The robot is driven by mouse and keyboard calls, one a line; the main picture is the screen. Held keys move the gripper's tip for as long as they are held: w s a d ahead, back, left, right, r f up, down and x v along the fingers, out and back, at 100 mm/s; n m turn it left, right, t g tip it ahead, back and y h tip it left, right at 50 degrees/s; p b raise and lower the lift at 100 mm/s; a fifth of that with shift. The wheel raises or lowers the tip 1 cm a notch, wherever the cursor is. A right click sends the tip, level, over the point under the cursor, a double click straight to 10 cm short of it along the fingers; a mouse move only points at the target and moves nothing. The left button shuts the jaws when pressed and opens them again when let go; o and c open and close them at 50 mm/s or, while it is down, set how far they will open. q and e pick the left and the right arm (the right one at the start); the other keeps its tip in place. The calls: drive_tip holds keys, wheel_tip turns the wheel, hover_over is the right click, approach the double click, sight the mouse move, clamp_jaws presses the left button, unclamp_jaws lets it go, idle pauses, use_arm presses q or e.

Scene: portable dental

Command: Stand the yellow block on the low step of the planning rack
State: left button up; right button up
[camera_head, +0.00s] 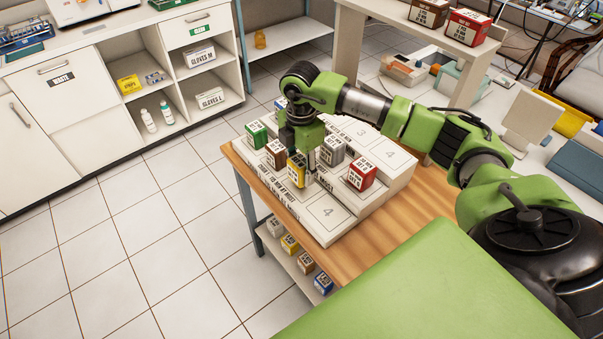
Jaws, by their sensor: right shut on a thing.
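The planning rack (345,222) is a white stepped board with numbered spaces, on the wooden table. The yellow block (297,175) is upright at its low front step, in line with a green block (257,134) and a brown block (276,153). An empty space marked 4 lies to its right. My right gripper (301,161) points down from above and is shut on the yellow block's upper part. The gripper and wrist partly hide the block's top and the rack behind. I cannot tell whether the block's base touches the step. My left gripper is out of view.
A grey block (333,149) and a red block (362,172) stand on the higher step just behind. A blue block (280,104) is at the rack's far end. The wooden table (385,240) is bare at the front right. Several blocks sit on its lower shelf (272,242).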

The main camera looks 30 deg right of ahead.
sight(301, 177)
drive_tip(key=shift+w+d+f, duration=0.1)
drive_tip(key=shift+d+f, duration=0.05)
drive_tip(key=shift+f, duration=0.1)
wheel_tip(301, 177, down, 3)
drive_tip(key=shift+f+p, duration=0.1)
drive_tip(key=shift+p, duration=0.25)
drive_tip(key=shift+w+d, duration=0.1)
drive_tip(key=shift+f, duration=0.15)
drive_tip(key=o, duration=1.1)
drive_tip(key=shift+o, duration=0.2)
